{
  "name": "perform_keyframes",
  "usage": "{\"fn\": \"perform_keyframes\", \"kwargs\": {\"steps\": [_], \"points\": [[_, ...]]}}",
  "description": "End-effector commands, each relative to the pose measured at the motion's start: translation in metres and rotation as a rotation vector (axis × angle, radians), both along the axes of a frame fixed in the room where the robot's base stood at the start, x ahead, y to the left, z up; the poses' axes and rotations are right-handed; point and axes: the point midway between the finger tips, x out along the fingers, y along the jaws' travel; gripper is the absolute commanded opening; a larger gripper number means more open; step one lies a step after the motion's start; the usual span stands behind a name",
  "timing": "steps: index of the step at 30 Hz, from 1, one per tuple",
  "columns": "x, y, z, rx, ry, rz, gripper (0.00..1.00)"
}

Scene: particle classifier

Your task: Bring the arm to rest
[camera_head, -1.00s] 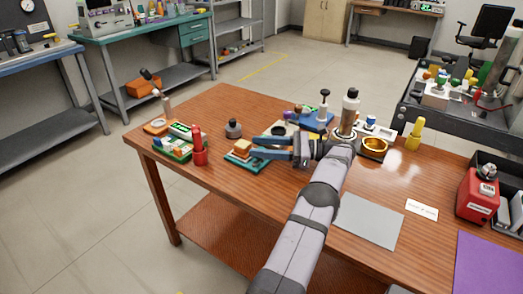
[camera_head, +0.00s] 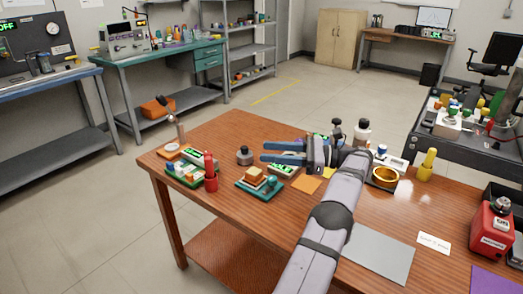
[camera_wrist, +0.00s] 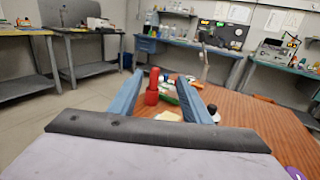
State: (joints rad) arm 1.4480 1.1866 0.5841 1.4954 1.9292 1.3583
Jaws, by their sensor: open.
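My gripper (camera_head: 284,153) is above the wooden table (camera_head: 240,233), with its two blue fingers apart and nothing between them. It points left in the head view. Below and beyond its fingertips is a green tray (camera_head: 246,190) with a stacked block and a small teal piece. In the wrist view my gripper (camera_wrist: 163,95) frames a red bottle (camera_wrist: 152,88) that stands farther off, apart from the fingers. My forearm covers part of the table's middle.
A second green tray (camera_head: 180,174), a dark round weight (camera_head: 244,156) and the red bottle (camera_head: 211,176) stand at the left. A gold bowl (camera_head: 384,177) and a yellow bottle (camera_head: 427,165) stand right of my wrist. A grey mat (camera_head: 375,254) lies at the front right.

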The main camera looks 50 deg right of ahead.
Motion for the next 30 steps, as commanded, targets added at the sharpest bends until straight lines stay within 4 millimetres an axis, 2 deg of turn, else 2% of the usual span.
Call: {"fn": "perform_keyframes", "kwargs": {"steps": [5, 8, 11, 14, 18, 20, 23, 24, 26, 30], "points": [[0.003, 0.001, 0.000, -0.004, 0.000, 0.003, 0.43], [0.017, 0.009, -0.001, -0.025, 0.006, 0.019, 0.43], [0.044, 0.027, -0.002, -0.066, 0.016, 0.053, 0.43], [0.082, 0.057, -0.005, -0.136, 0.028, 0.106, 0.43], [0.136, 0.116, -0.012, -0.266, 0.054, 0.201, 0.43], [0.153, 0.144, -0.020, -0.326, 0.080, 0.245, 0.43], [0.175, 0.195, -0.035, -0.439, 0.113, 0.332, 0.43], [0.182, 0.219, -0.042, -0.492, 0.124, 0.374, 0.43], [0.187, 0.255, -0.053, -0.581, 0.139, 0.444, 0.43], [0.172, 0.325, -0.088, -0.790, 0.199, 0.625, 0.43]]}}
